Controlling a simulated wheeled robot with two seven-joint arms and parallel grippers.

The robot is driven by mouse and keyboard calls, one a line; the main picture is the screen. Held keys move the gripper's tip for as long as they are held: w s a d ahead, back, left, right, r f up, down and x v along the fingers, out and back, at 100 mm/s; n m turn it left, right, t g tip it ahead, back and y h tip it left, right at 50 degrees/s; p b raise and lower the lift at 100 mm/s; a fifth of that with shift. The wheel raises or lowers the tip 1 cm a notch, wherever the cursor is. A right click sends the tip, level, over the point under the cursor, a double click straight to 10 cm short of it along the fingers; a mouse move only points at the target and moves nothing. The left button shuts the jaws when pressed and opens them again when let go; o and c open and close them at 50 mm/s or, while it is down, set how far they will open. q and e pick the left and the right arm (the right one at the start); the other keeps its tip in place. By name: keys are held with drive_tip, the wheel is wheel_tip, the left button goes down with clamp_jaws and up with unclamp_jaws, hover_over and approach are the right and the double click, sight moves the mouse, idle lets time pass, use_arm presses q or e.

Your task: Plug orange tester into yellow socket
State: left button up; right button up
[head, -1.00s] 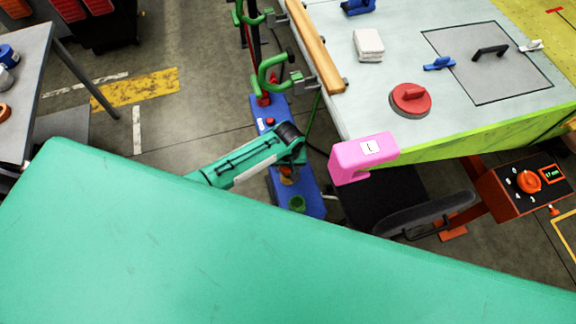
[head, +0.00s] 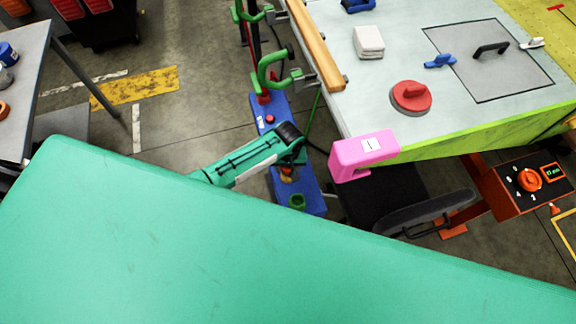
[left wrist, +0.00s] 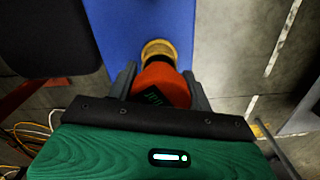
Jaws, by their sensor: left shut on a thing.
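My left gripper (head: 290,162) is at the end of the green arm, over the blue panel (head: 312,192). In the left wrist view its two fingers (left wrist: 160,84) are shut on the orange tester (left wrist: 160,80), which has a small dark display. A yellow round piece (left wrist: 158,48) shows right beyond the tester's far end, against the blue panel; I take it for the yellow socket. I cannot tell whether the tester is in it or only lined up with it. In the head view a bit of the orange tester (head: 287,173) shows below the gripper. My right gripper is not in view.
A green socket (head: 297,201) and a red knob (head: 270,119) are on the blue panel. Green clamps (head: 272,72) stand behind it. The large table (head: 375,90) with a red suction cup (head: 411,97) and a pink block (head: 362,155) on its edge lies to the right.

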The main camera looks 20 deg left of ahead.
use_arm(q)
drive_tip(key=shift+f, duration=0.6)
drive_tip(key=o, duration=1)
drive_tip(key=shift+o, duration=0.2)
wheel_tip(320, 180, up, 14)
drive_tip(key=shift+b, duration=1)
drive_tip(key=shift+f, duration=0.1)
